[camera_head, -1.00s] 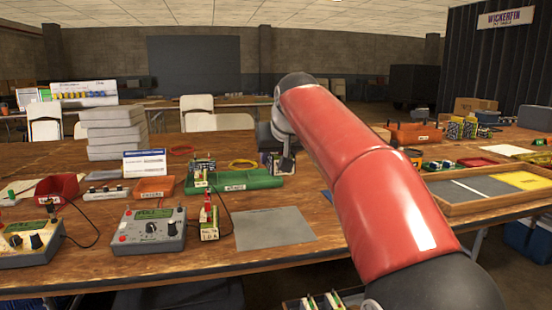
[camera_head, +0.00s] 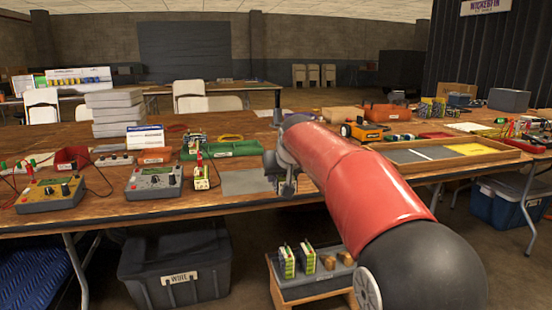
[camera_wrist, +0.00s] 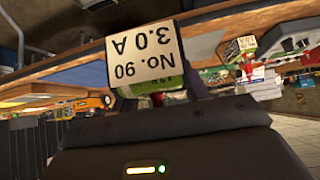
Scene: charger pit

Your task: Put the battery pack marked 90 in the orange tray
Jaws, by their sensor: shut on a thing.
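The battery pack marked No. 90, 3.0 A (camera_wrist: 147,55) is held in my gripper (camera_wrist: 165,97); its label reads upside down in the wrist view. In the head view my gripper (camera_head: 280,160) is beyond my red forearm, over the front part of the wooden table, and I cannot make out the pack there. A small orange tray (camera_head: 150,157) with a white label sits on the table at left, beside the green holder (camera_head: 220,150). Another labelled orange tray (camera_head: 388,113) stands at the back right, partly hidden behind other things. Both are apart from my gripper.
A grey mat (camera_head: 243,182) lies bare near the table's front edge. Testers (camera_head: 155,182) and another pack (camera_head: 201,178) stand left of it. A framed sorting board (camera_head: 420,155) lies at right. Several packs (camera_head: 287,262) and tan blocks stand on a low stool below the edge.

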